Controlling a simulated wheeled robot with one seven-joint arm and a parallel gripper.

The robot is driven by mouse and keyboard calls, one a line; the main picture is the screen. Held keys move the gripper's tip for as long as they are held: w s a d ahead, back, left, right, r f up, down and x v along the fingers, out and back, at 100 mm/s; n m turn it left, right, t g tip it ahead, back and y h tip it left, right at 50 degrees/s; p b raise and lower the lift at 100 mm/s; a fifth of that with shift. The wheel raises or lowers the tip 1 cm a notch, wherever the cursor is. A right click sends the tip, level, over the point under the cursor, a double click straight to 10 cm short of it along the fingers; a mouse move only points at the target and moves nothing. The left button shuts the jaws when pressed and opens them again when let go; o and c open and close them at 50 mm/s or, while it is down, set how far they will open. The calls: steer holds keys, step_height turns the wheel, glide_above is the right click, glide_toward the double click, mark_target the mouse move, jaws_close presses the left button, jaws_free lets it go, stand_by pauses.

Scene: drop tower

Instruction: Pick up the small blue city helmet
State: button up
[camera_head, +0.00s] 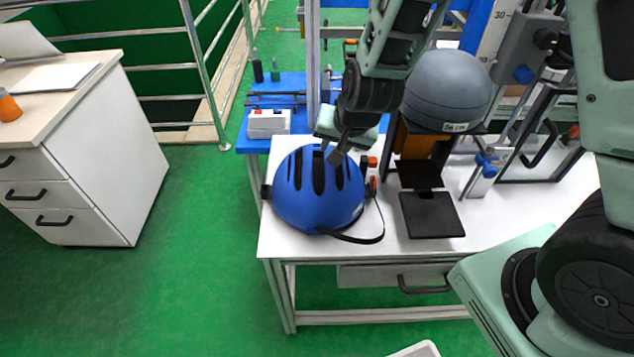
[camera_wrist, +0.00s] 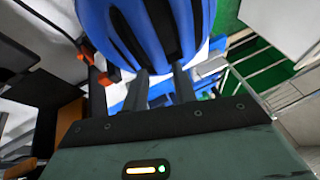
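The blue helmet (camera_head: 295,200), with dark vent slots and a black strap, sits on the white table (camera_head: 285,240) near its left edge. My gripper (camera_head: 330,151) is over the top right of the helmet, pointing down at it. In the wrist view the helmet (camera_wrist: 190,30) fills the top middle, and the two fingers of my gripper (camera_wrist: 162,80) are apart with their tips at its shell. I cannot tell whether they touch it or enter the vents. The underside of the helmet is hidden.
A grey ball-shaped headform (camera_head: 447,90) stands on the drop rig to the right, above a black plate (camera_head: 431,215). A red and white switch box (camera_head: 268,122) is on the blue table behind. A white drawer cabinet (camera_head: 95,160) stands at left. The green floor between is clear.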

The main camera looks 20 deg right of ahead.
steer(key=shift+x, duration=3.8)
steer(key=shift+d, duration=0.1)
steer(key=shift+c, duration=0.2)
jaws_close()
